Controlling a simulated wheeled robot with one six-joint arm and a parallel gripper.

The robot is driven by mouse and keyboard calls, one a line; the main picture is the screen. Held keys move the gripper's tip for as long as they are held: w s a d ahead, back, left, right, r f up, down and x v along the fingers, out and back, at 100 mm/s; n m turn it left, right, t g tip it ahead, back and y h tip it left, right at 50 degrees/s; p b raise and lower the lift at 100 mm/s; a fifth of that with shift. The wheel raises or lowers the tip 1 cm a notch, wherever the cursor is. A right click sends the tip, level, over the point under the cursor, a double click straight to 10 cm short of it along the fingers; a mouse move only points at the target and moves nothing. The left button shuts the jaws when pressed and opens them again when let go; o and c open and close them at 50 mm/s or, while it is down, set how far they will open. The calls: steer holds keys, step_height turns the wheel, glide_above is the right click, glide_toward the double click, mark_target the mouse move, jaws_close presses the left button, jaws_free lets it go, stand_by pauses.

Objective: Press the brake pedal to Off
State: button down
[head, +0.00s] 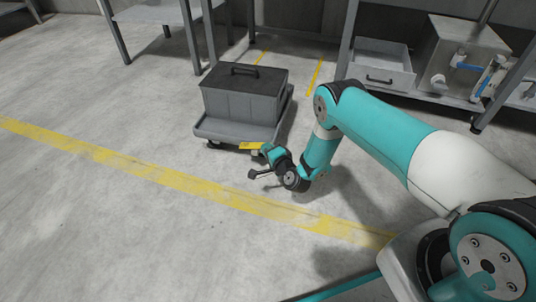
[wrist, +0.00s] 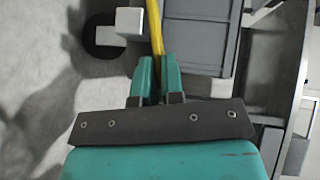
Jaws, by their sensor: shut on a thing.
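The yellow brake pedal (head: 249,145) sticks out low at the front edge of a grey wheeled cart (head: 218,131). In the wrist view the yellow pedal (wrist: 156,28) shows as a narrow strip running up from between the fingertips. My gripper (head: 262,150) is low beside the pedal, at the cart's near right side. Its two teal fingers (wrist: 157,72) are close together on the pedal's near end in the wrist view. The fingers hide that end. The pedal's On or Off setting cannot be read.
A dark grey lidded box (head: 243,96) rides on the cart. A black wheel (wrist: 101,37) is left of the pedal in the wrist view. Shelving with a grey bin (head: 381,68) stands at the back right. Floor left of the cart is clear, with a yellow line (head: 130,166) in front.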

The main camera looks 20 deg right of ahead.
steer(key=shift+r+n+g+b, duration=0.2)
steer(key=shift+n+g+b, duration=0.15)
steer(key=shift+b, duration=0.65)
steer(key=c, duration=1.2)
jaws_free()
steer(key=shift+c, duration=0.2)
steer(key=p+v, duration=1.7)
steer(key=p, duration=1)
steer(key=shift+s+a+p, duration=0.2)
steer(key=shift+p, duration=0.1)
